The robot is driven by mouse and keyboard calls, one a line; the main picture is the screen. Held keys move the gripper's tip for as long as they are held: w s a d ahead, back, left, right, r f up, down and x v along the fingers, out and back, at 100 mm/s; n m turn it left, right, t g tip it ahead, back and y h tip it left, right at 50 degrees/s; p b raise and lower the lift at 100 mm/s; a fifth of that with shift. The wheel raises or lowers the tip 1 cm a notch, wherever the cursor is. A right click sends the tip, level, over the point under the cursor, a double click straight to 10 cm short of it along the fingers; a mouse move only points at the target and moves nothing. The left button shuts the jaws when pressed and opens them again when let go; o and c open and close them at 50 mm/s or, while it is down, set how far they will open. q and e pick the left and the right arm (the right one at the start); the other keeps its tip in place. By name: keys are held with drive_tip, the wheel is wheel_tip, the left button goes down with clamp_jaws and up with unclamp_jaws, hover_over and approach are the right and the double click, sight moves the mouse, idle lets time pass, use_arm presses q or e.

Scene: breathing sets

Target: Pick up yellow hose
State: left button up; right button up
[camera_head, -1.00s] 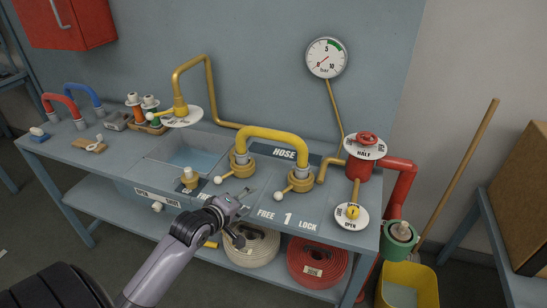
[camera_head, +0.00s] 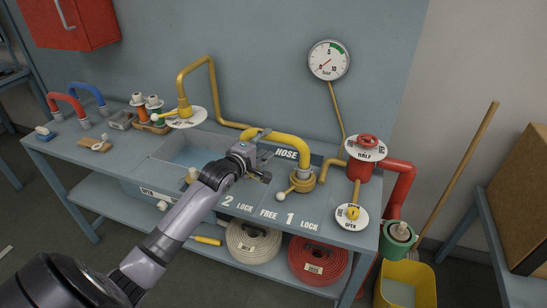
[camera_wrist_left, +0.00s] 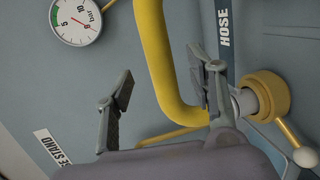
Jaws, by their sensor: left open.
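In the left wrist view the hose (camera_wrist_left: 160,65) runs down between and beyond the two spread fingers of my left gripper (camera_wrist_left: 163,85), and bends toward a brass coupling (camera_wrist_left: 264,97). The fingers are open and not closed on it; whether they touch it I cannot tell. My right gripper is not in view.
A basin (camera_head: 190,152) and brass spout (camera_head: 184,95) lie left of the hose. A red valve (camera_head: 366,150) and pressure gauge (camera_head: 328,60) are right and behind. Red (camera_head: 67,98) and blue (camera_head: 88,92) hoses stand far left. Rolled hoses lie on the lower shelf.

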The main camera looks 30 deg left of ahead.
sight(271, 138)
use_arm(q)
drive_tip(key=shift+w, duration=0.85)
drive_tip(key=p+x, duration=0.1)
drive_tip(key=x, duration=0.2)
drive_tip(key=shift+w+a, duration=0.15)
drive_tip(key=shift+a, duration=0.05)
drive_tip(key=shift+w+f+p, duration=0.3)
drive_tip(key=shift+w, duration=0.3)
clamp_jaws()
drive_tip(key=shift+r, duration=0.15)
